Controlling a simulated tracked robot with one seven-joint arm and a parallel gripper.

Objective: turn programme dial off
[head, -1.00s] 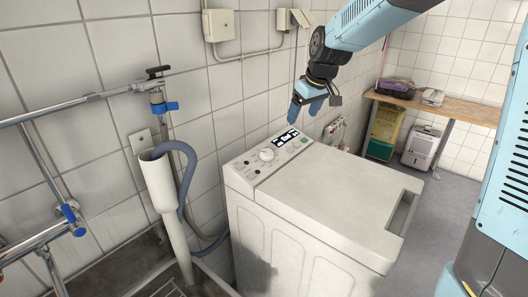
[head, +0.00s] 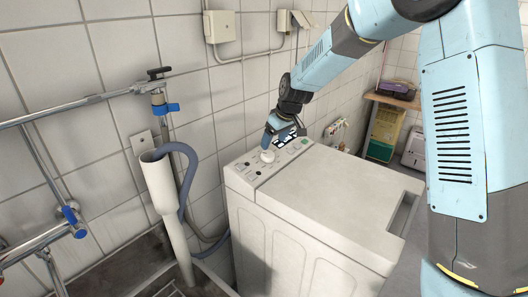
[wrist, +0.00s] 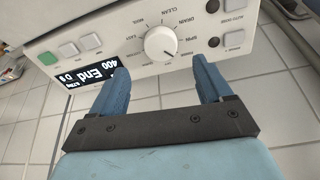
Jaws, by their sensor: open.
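The white programme dial (head: 267,156) sits on the control panel at the back of the top-loading washing machine (head: 325,185). In the wrist view the round dial (wrist: 161,42) is near the top centre, ringed by small printed labels such as DRAIN, SPIN and CLEAN. A small dark mark shows at its lower right; the setting it points at is unclear. My gripper (wrist: 160,72) is open, its blue fingers spread to either side of the dial's line and apparently short of it. In the head view my gripper (head: 269,138) is right by the dial, partly covering the panel.
A lit display (wrist: 90,76) reading "End" and several buttons, one green (wrist: 47,58), flank the dial. The tiled wall with pipes and a grey hose (head: 190,175) is close behind and left. A drain basin (head: 170,285) lies at the lower left.

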